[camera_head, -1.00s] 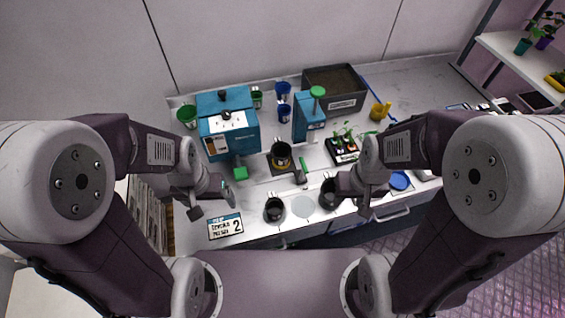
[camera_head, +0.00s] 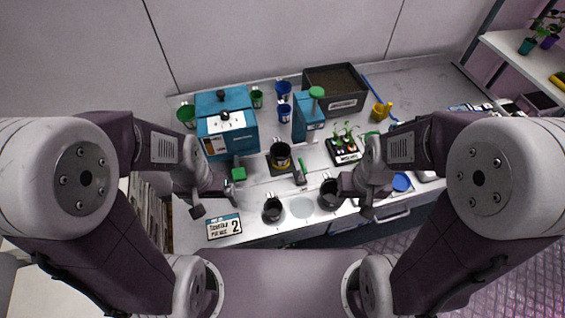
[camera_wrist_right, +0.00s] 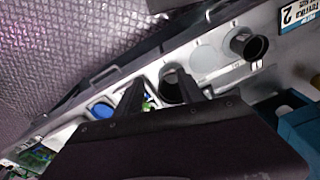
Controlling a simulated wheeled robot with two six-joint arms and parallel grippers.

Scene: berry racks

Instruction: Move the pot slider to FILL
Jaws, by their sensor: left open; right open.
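A black pot (camera_head: 280,155) with a yellow band stands on a dark base at the middle of the bench. A green handle (camera_head: 300,176) sits just in front of it to the right; this looks like the pot slider. I cannot read a FILL mark. My left gripper (camera_head: 212,200) is open and empty above the front of the bench, left of the pot. My right gripper (camera_head: 356,198) is open and empty, right of the handle and apart from it. In the right wrist view its two fingers (camera_wrist_right: 160,93) show nothing between them.
A blue dispenser (camera_head: 308,125) stands behind right. Black cups (camera_head: 272,211) sit along the front edge. A seedling tray (camera_head: 346,151) and a soil bin (camera_head: 336,102) are at right.

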